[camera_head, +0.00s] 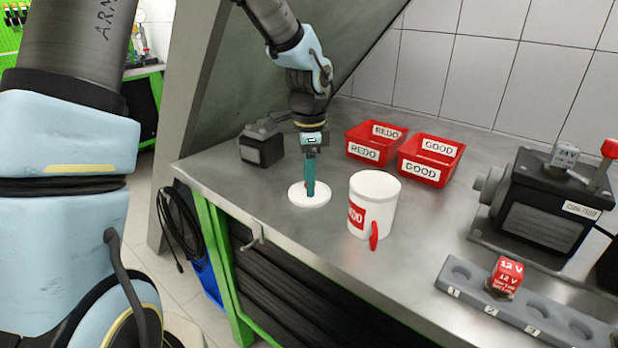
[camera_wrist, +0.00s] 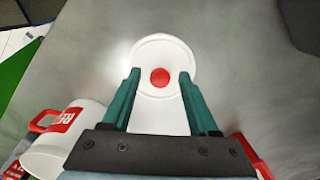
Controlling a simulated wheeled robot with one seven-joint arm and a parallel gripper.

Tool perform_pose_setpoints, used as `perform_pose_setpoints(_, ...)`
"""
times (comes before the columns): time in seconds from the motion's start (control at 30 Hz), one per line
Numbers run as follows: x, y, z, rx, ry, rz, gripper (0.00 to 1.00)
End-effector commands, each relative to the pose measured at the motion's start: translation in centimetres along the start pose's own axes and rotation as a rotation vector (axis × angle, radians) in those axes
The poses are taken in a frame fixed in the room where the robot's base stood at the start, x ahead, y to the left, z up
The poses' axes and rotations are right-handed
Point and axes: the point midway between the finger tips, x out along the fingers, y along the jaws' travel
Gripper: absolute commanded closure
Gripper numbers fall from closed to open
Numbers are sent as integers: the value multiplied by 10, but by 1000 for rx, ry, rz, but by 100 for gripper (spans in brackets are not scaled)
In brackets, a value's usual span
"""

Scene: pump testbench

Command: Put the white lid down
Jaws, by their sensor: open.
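The white lid (camera_head: 321,198) is a round disc lying flat on the metal workbench, left of the white mug. In the wrist view the lid (camera_wrist: 163,50) shows a red knob (camera_wrist: 160,77) at its centre. My gripper (camera_head: 309,192) points down over the lid from above. In the wrist view its two green fingers (camera_wrist: 159,90) stand apart on either side of the knob, with clear gaps, so it is open and not gripping the knob.
Red bins marked REDO (camera_head: 363,150) and GOOD (camera_head: 420,172) stand behind the mug. A small dark device (camera_head: 262,150) sits at the back left. A pump test unit (camera_head: 545,215) and a grey numbered rack (camera_head: 455,285) with a red 12 V block (camera_head: 505,277) are at right.

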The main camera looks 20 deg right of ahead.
Motion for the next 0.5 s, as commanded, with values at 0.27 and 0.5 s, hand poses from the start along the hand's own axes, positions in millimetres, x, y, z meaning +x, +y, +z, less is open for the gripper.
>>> perform_pose_setpoints(0.27,-12,-1,0,-2,2,-4,40)
perform_pose_setpoints(0.5,-60,-2,0,-1,2,-6,40)
